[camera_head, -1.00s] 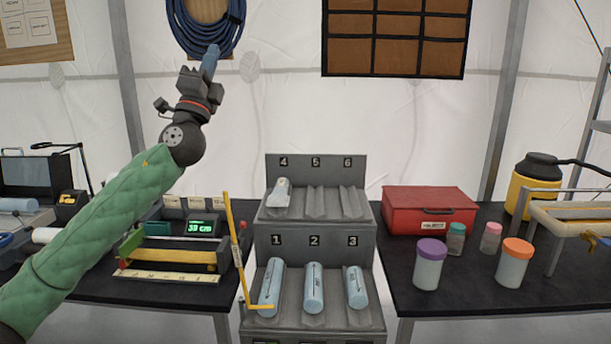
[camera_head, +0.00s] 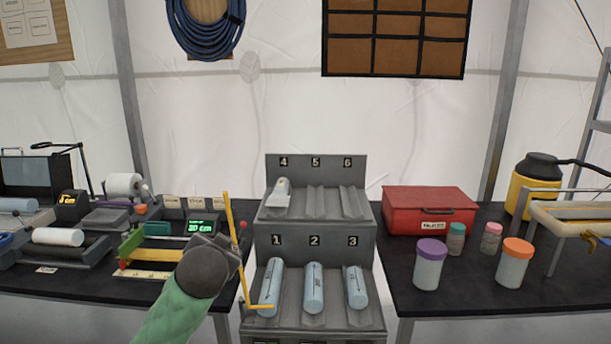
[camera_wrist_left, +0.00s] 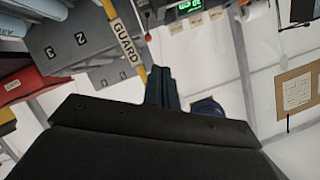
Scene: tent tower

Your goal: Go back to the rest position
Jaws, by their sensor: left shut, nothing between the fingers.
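My left arm's dark wrist (camera_head: 208,265) shows low in the head view, in front of the left bench and beside the yellow guard post (camera_head: 232,235). Its green sleeve enters from the bottom edge. The fingers are hidden there. In the wrist view the left gripper (camera_wrist_left: 163,76) has its dark blue fingers together, with nothing held. The post, labelled GUARD (camera_wrist_left: 127,42), shows close beside the fingers in that view; I cannot tell the gap. My right gripper is not in view.
A grey numbered rack (camera_head: 315,240) holds blue rolls in 1, 2 and 3 and a pale roll in 4; 5 and 6 are empty. A red box (camera_head: 430,210) and lidded jars stand on the right bench. Devices with a green display (camera_head: 200,227) crowd the left bench.

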